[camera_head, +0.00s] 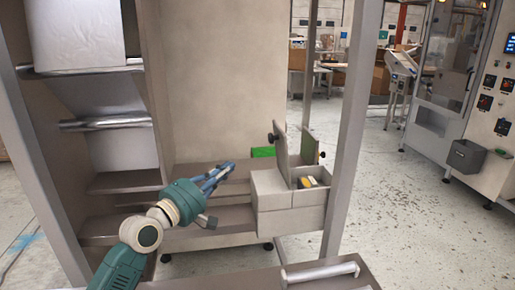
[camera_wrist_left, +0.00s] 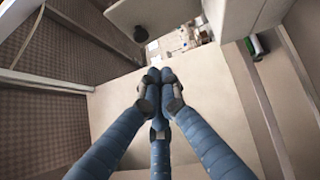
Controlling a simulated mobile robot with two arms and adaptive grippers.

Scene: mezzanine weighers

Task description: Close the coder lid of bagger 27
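The coder is a grey-beige box (camera_head: 288,206) on the right of the machine's lower shelf. Its lid (camera_head: 280,148) stands open and upright, with a black knob (camera_head: 272,137) at its edge. A yellow part (camera_head: 308,182) shows inside the open box. My left gripper (camera_head: 229,167) is left of the box, apart from it, its blue fingers pointing toward the lid. In the left wrist view the fingertips (camera_wrist_left: 158,78) are together with nothing between them. A panel that looks like the lid (camera_wrist_left: 150,12) with a black knob (camera_wrist_left: 140,34) is ahead. My right gripper is not in view.
A grey upright post (camera_head: 350,130) stands just right of the box. A green part (camera_head: 263,152) lies behind the lid. A flat surface with a metal bar (camera_head: 322,272) is in front. Open floor (camera_head: 410,215) lies to the right, before another machine (camera_head: 490,120).

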